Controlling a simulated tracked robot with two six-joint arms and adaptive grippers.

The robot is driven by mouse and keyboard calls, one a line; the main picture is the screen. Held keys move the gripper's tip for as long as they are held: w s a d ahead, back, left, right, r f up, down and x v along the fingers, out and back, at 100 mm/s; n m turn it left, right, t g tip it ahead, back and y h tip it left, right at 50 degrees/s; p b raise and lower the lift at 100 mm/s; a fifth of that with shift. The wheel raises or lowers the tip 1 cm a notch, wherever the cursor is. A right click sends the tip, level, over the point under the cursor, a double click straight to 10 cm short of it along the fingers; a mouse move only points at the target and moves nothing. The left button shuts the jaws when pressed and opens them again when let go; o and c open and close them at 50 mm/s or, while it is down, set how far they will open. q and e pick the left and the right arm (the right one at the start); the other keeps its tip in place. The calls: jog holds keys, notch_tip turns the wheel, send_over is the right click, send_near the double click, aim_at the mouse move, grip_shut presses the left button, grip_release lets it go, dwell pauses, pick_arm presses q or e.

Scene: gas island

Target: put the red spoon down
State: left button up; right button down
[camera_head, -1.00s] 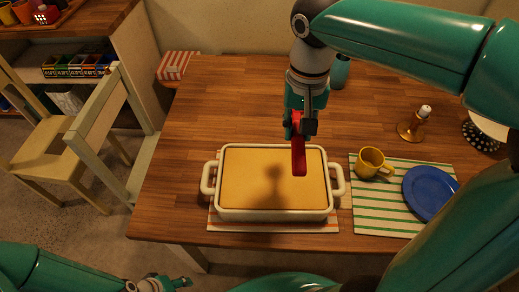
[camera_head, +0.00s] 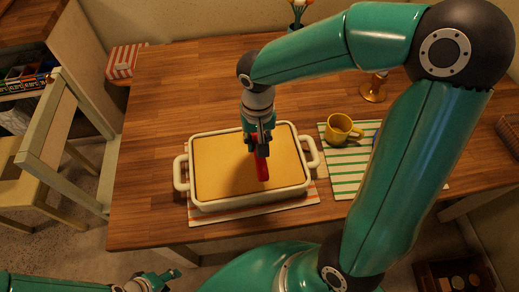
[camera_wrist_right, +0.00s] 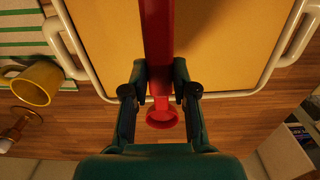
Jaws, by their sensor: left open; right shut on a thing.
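The red spoon (camera_head: 262,168) is in my right gripper (camera_head: 261,146), which is shut on it. The spoon points down over the right part of the white two-handled dish (camera_head: 185,172), which has a flat yellow-orange filling. I cannot tell whether the spoon touches the filling. In the right wrist view the spoon (camera_wrist_right: 158,45) runs between the two fingers (camera_wrist_right: 160,88), its round red end showing on the near side. My left gripper (camera_head: 163,281) is open and empty, low at the left, off the table's front edge.
The dish stands on a striped mat (camera_head: 210,215) on the wooden table (camera_head: 150,110). A yellow mug (camera_head: 340,129) and a green-striped mat (camera_head: 345,175) are to its right. A brass holder (camera_head: 374,88) stands farther back. Table left of the dish is clear.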

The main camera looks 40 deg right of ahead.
jog(key=shift+f, duration=2.4)
jog(key=shift+f+b, duration=0.2)
jog(key=shift+b, duration=0.15)
jog(key=c, duration=0.9)
grip_release()
jog(key=shift+r, duration=0.1)
jog(key=shift+r, duration=0.1)
jog(key=shift+r+p, duration=0.15)
jog(key=shift+p, duration=0.15)
notch_tip(320, 180, up, 12)
jog(key=shift+f, duration=0.1)
jog(key=shift+p, duration=0.35)
